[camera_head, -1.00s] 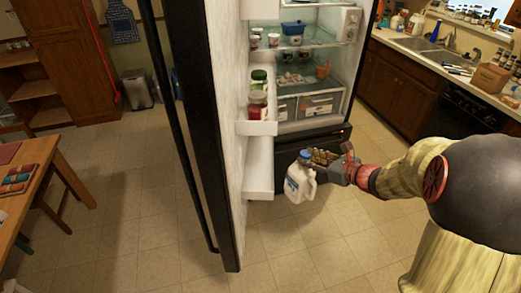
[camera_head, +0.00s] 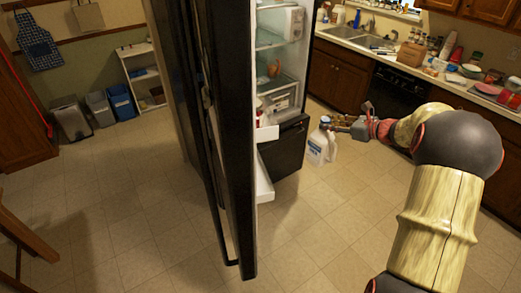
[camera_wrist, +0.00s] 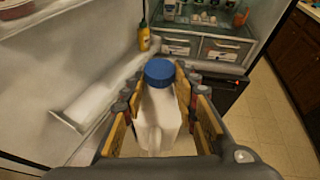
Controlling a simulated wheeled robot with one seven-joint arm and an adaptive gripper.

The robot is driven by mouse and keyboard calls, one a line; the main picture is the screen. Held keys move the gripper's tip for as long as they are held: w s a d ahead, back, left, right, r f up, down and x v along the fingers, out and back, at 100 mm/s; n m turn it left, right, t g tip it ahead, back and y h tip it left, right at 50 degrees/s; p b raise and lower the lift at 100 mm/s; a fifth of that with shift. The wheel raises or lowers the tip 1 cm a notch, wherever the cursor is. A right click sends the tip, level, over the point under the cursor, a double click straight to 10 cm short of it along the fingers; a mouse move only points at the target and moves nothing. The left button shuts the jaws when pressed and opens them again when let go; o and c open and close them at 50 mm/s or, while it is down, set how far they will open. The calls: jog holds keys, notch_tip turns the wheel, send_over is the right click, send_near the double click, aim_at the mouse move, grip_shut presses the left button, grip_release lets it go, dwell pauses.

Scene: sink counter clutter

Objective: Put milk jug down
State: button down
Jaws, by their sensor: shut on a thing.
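The milk jug (camera_head: 319,148) is white with a blue cap and hangs upright in front of the open fridge. My gripper (camera_head: 334,123) is shut on its upper part, and my arm reaches in from the right. In the wrist view the jug (camera_wrist: 158,112) sits between the two yellow-padded fingers of my gripper (camera_wrist: 160,100), cap toward the fridge. The jug's lower part is hidden in the wrist view. I cannot tell its exact height above the floor.
The open fridge door (camera_head: 222,130) stands left of the jug, with a white door shelf (camera_head: 264,178) close by. The fridge drawer (camera_head: 290,145) is just behind. A cluttered counter with a sink (camera_head: 352,42) runs along the right. Tiled floor (camera_head: 150,215) is clear.

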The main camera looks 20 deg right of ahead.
aim_at(317, 129)
jog(key=shift+w, duration=0.1)
jog(key=a, duration=0.1)
jog(key=a+f+m+y, duration=0.1)
jog(key=a, duration=0.1)
jog(key=a+f+m+t, duration=0.1)
jog(key=a, duration=0.1)
jog(key=shift+y, duration=0.3)
jog(key=a, duration=1.6)
jog(key=a+f+n+h+b, duration=0.1)
jog(key=a+f+n, duration=0.1)
jog(key=a+f, duration=0.4)
jog(key=shift+a+g+h+b, duration=0.3)
jog(key=shift+a+g+h, duration=0.1)
jog(key=shift+a, duration=0.2)
jog(key=shift+f, duration=0.15)
